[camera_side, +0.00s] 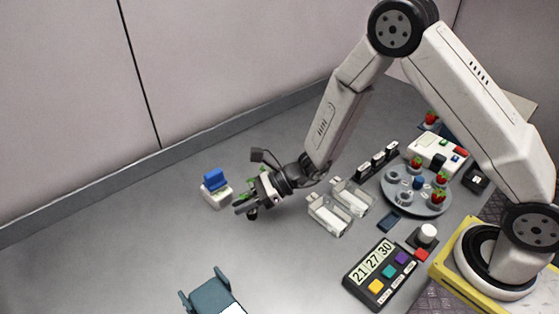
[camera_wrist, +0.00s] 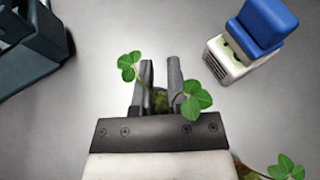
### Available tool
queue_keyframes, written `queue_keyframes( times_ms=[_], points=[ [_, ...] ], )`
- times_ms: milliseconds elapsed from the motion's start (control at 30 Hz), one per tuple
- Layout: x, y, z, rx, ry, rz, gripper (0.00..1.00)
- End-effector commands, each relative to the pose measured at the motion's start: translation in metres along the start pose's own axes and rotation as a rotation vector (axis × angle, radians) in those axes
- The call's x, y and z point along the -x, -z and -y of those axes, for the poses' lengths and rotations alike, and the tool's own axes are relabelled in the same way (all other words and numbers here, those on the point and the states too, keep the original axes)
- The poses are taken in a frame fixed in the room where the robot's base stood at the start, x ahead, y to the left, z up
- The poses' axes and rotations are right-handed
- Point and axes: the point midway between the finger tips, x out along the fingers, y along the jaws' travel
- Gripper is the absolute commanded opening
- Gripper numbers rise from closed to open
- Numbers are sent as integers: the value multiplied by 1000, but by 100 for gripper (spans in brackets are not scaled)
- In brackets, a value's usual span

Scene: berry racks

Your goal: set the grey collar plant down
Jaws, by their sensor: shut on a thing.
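My gripper (camera_side: 243,206) is low over the left-middle part of the grey table in the side view. In the wrist view its two dark fingers (camera_wrist: 160,72) are closed around a small plant (camera_wrist: 160,99). Its three-part green leaves (camera_wrist: 196,102) stick out on both sides of the fingers. The plant's collar is mostly hidden by the fingers, and I cannot make out its colour. In the side view a dark lump shows just under the fingertips; I cannot tell whether it touches the table.
A blue-topped white block (camera_side: 215,189) stands close left of my gripper. A dark blue-grey rack (camera_side: 204,291) is at the front. Two clear-white holders (camera_side: 328,214) stand to the right. Further right are a round tray (camera_side: 420,207) with several berry plants and a button panel (camera_side: 384,272).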

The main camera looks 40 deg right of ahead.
Motion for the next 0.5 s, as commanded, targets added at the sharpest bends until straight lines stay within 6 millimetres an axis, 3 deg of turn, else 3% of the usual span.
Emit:
queue_keyframes(
  times_ms=[200, 500],
  points=[
    [-8, 19, 0, -2, 1, -1, 0],
    [-9, 22, 0, -1, 1, 1, 0]
  ],
)
